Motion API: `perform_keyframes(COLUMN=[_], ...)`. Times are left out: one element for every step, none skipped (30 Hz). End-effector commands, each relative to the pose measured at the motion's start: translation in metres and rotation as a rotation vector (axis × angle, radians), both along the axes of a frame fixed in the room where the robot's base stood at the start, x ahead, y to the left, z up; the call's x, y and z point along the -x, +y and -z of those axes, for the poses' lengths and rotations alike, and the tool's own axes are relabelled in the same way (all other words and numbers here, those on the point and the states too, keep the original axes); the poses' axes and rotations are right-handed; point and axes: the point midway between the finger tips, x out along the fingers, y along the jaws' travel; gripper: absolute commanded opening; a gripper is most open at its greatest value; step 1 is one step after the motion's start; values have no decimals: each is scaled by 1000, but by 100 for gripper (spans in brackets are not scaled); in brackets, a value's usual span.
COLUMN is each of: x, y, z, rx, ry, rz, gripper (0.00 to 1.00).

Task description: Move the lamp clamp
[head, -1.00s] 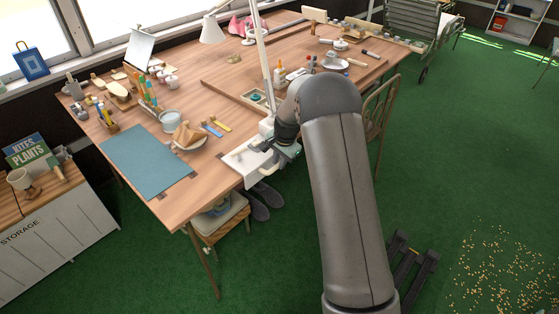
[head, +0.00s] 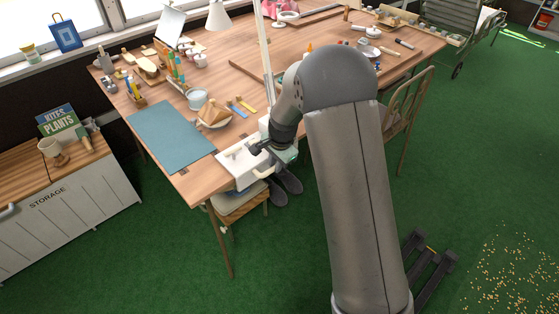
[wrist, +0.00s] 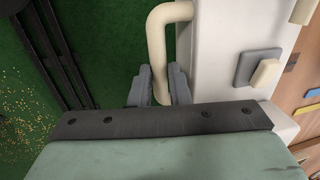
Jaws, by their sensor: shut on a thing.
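The lamp clamp (head: 238,164) is a white block on the near edge of the wooden table, just right of the teal mat's corner. A cream bent handle (wrist: 157,45) sticks out from its side, and the clamp's white body (wrist: 215,45) fills the upper right of the wrist view. My gripper (wrist: 160,90) is shut on the handle, one grey finger on each side of it. In the head view my gripper (head: 268,150) is partly hidden by my arm. The lamp's white post (head: 264,50) rises behind the clamp, with the white shade (head: 218,16) at upper left.
The teal mat (head: 168,138) lies left of the clamp. A stool (head: 238,203) stands under the edge. A wooden chair (head: 408,115) is at right.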

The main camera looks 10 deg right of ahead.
Motion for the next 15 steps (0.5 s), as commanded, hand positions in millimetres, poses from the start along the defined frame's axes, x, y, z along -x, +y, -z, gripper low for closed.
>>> perform_keyframes(x=[0,0,0,0,-1,-1,-1,-1,-1,-1,-1,-1,-1,0,0], y=[0,0,0,0,0,0,-1,-1,-1,-1,-1,-1,-1,-1,-1], z=[0,0,-1,-1,-1,0,0,0,0,0,0,-1,-2,-4,-7], rx=[-1,-1,-1,-1,-1,-1,-1,-1,0,1,1,0,0,0,0], ry=[-1,-1,-1,-1,-1,-1,-1,-1,-1,0,0,-1,-1,-1,-3], rz=[1,1,1,1,1,1,1,1,1,1,1,1,1,0,0], gripper=[0,0,24,25,25,25,25,25,25,25,25,25,25,25,25])
